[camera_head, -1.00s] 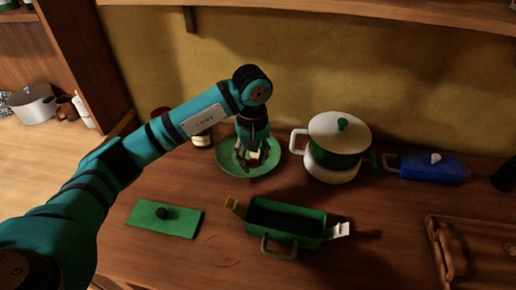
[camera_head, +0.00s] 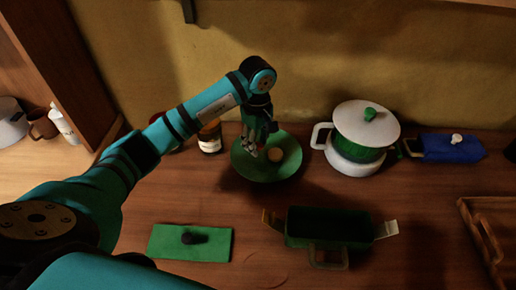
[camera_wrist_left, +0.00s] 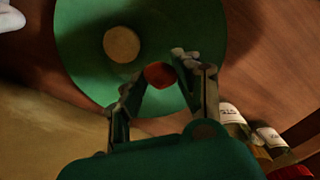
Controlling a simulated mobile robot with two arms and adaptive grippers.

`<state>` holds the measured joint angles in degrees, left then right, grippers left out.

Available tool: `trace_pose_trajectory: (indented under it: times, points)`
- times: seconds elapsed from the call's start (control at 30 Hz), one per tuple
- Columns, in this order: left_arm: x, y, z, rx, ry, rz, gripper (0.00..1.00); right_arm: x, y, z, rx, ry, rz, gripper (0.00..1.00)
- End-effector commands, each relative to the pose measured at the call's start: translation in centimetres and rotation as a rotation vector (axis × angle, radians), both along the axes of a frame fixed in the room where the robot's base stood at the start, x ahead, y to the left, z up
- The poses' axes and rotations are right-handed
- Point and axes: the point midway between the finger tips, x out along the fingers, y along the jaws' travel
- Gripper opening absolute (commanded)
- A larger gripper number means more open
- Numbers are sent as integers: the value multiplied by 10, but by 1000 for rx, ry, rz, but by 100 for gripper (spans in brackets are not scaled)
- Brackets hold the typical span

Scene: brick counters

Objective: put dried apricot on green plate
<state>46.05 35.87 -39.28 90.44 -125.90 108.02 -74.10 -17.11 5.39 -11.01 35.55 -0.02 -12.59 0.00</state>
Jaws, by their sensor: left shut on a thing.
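The green plate (camera_head: 250,172) lies on the wooden counter near the back wall. It also fills the upper part of the left wrist view (camera_wrist_left: 85,72). My left gripper (camera_head: 253,152) points down over the plate. The gripper hides this piece in the head view. A round tan item (camera_head: 275,155) lies on the plate beside the gripper; it also shows in the left wrist view (camera_wrist_left: 121,44). My right gripper is out of view.
A white and green lidded pot (camera_head: 362,140) stands right of the plate, with a blue dish (camera_head: 450,148) beyond it. Jars (camera_head: 210,138) stand left of the plate, behind my arm.

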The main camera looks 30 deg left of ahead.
Motion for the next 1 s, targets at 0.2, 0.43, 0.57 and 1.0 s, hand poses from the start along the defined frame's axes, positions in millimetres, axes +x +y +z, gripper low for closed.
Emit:
trace_pose_trajectory:
  times: [0.2, 0.43, 0.57, 1.0]
  points:
    - [-2, -1, -27, -1, 6, -1, 16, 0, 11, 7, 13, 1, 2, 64]
    - [0, 0, -36, 0, -1, -2, 16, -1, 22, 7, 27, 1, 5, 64]
    - [0, 0, -38, 0, 0, -2, 16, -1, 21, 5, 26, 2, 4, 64]
    - [0, 0, -39, 0, 1, -2, 56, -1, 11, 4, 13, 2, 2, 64]
